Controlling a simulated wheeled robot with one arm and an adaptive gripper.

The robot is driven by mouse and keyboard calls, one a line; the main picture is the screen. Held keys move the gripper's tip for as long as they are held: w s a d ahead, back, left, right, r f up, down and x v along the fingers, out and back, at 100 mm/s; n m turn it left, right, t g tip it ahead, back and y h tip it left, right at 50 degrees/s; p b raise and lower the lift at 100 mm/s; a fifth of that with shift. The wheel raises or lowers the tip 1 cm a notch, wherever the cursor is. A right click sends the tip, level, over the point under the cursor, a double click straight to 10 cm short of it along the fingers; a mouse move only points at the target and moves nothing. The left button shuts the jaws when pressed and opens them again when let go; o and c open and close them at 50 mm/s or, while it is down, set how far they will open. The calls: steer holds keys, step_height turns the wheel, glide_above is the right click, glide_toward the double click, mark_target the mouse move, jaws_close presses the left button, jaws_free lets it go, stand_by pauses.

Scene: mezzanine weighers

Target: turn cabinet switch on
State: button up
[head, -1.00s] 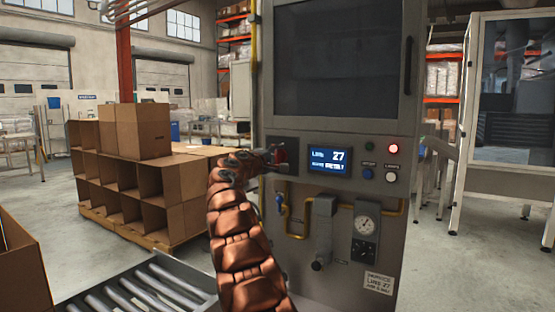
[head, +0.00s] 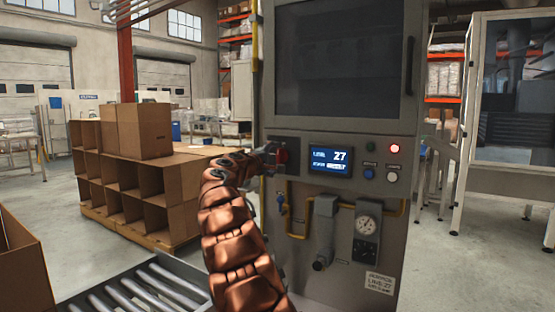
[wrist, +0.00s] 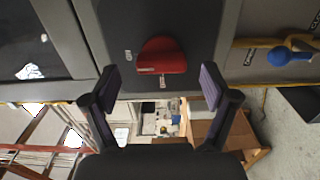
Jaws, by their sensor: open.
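The grey cabinet (head: 340,130) stands ahead in the head view. Its red switch knob (wrist: 163,56) sits on a dark plate (wrist: 205,25), and small labels show beside it in the wrist view. In the head view the knob (head: 282,156) is partly covered by my gripper (head: 268,158), which is close to the cabinet's left side. In the wrist view my gripper (wrist: 160,87) is open, with one finger to each side of the knob and nothing between the pads touching it that I can see. The knob's exact setting is hard to read.
Right of the switch are a lit blue display (head: 331,160), a red lamp (head: 394,148) and buttons. Yellow pipe (head: 295,228) and a gauge (head: 367,226) lie below. A roller conveyor (head: 150,285) and cardboard boxes (head: 143,130) stand to the left.

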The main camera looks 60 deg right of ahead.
steer(key=shift+s+a+f, duration=0.1)
steer(key=shift+a, duration=1.3)
steer(key=a, duration=0.6)
steer(key=shift+s+a, duration=0.15)
steer(key=shift+a, duration=0.15)
steer(key=s+a+f+y+p, duration=0.2)
steer(key=s+a+y+p, duration=0.2)
steer(key=a, duration=0.9)
steer(key=s+a+f+m+y+p, duration=0.1)
steer(key=s+a+f+y+p, duration=0.1)
steer(key=s+a+y+p, duration=0.3)
steer(key=s+a+f+m+g+y+p, duration=0.1)
steer(key=s+a+y+p, duration=0.3)
steer(key=s+a+p, duration=0.7)
steer(key=s+a+f, duration=0.1)
steer(key=a, duration=0.9)
steer(key=shift+y, duration=0.3)
steer(key=s+a+y+p, duration=0.1)
steer(key=s+a+p, duration=0.1)
steer(key=s+a, duration=0.2)
steer(key=s+a+f+n+g+y+p, duration=0.1)
steer(key=s+a+y, duration=0.1)
steer(key=s+a, duration=0.2)
steer(key=s+a+y+p, duration=0.1)
steer(key=s+a, duration=0.3)
steer(key=a, duration=0.4)
steer(key=shift+s+a+f+n+g+p, duration=0.1)
steer(key=shift+s+f+n+g+p, duration=0.25)
steer(key=shift+p, duration=0.45)
